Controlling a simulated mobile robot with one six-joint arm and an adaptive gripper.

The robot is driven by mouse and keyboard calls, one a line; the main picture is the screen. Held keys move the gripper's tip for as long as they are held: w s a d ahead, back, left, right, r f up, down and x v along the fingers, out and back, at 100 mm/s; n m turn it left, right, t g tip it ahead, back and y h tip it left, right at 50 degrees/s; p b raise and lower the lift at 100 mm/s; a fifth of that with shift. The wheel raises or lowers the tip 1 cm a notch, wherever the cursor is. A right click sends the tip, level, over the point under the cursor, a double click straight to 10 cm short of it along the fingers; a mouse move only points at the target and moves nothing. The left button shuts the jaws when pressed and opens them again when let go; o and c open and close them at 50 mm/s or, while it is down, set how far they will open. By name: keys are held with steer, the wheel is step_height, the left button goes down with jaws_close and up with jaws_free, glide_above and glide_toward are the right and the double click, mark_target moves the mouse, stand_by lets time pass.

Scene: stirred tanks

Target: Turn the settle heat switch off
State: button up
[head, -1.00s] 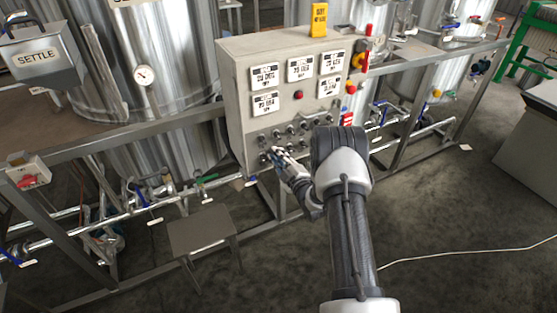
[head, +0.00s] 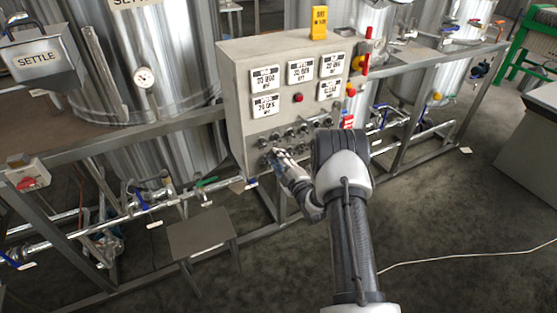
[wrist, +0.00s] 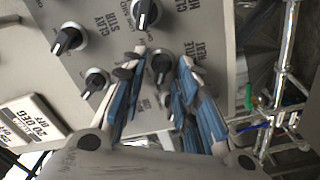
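The settle heat switch (wrist: 160,67) is a dark knob on a silver collar, with a partly covered label ending in "TLE HEAT" beside it in the wrist view. My gripper (wrist: 164,58) has its blue-padded fingers at the panel, one on each side of this knob, with visible gaps. I cannot tell whether either finger touches it. In the head view my gripper (head: 276,157) is at the lower left of the grey control panel (head: 236,110) and hides this switch.
Other knobs sit close by, including the clay stir switch (wrist: 68,40) and a smaller knob (wrist: 95,80). A stool (head: 203,230) stands below left.

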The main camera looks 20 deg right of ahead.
steer(key=s, duration=1.2)
steer(key=shift+d, duration=0.2)
